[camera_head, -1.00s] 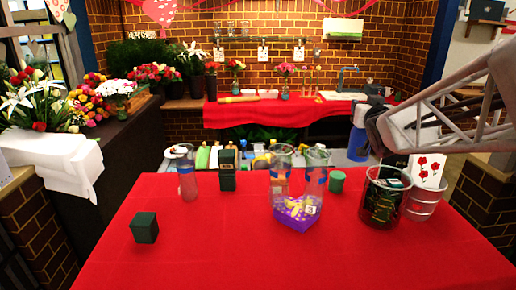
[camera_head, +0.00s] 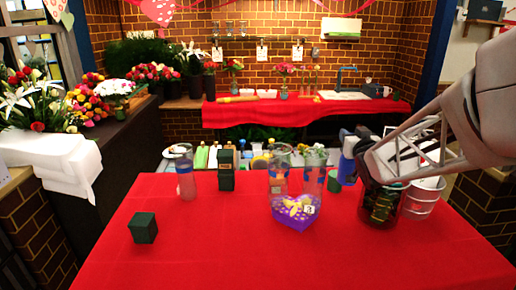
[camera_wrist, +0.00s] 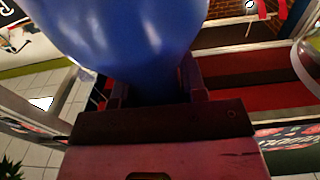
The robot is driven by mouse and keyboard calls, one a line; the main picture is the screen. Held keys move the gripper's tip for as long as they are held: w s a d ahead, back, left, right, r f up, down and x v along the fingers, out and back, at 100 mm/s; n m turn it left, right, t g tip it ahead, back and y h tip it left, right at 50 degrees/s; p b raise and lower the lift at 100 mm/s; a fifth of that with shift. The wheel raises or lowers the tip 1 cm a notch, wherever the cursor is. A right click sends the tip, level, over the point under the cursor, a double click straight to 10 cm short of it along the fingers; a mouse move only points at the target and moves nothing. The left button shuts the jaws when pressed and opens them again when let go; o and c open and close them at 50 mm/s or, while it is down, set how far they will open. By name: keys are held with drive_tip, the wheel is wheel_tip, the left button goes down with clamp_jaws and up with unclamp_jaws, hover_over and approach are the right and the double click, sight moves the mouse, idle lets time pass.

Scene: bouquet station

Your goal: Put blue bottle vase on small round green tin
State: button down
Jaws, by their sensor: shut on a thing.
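My gripper (camera_head: 357,137) is shut on the blue bottle vase (camera_head: 347,170), at the right of the head view. In the wrist view the vase (camera_wrist: 130,40) fills the upper middle, between the fingers of my gripper (camera_wrist: 155,88). The small round green tin (camera_head: 334,182) is on the red table, right at the lower left of the vase and partly hard to see. The vase looks about upright and low, close to the tin. I cannot tell whether they touch.
Tall clear glasses and a purple box (camera_head: 296,216) stand left of the tin. A dark glass jar (camera_head: 380,205) and a metal bucket (camera_head: 423,200) stand at right, under my arm. A green block (camera_head: 143,228) sits front left. The front of the red table (camera_head: 250,262) is clear.

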drive_tip(key=shift+f, duration=0.9)
drive_tip(key=w+d+f, duration=0.1)
drive_tip(key=w+d, duration=0.2)
drive_tip(key=w, duration=1.2)
drive_tip(key=shift+f, duration=0.15)
drive_tip(key=shift+w+d+f, duration=0.1)
drive_tip(key=shift+w+f, duration=0.1)
drive_tip(key=shift+f, duration=0.75)
drive_tip(key=shift+w+f, duration=0.15)
drive_tip(key=shift+f, duration=0.75)
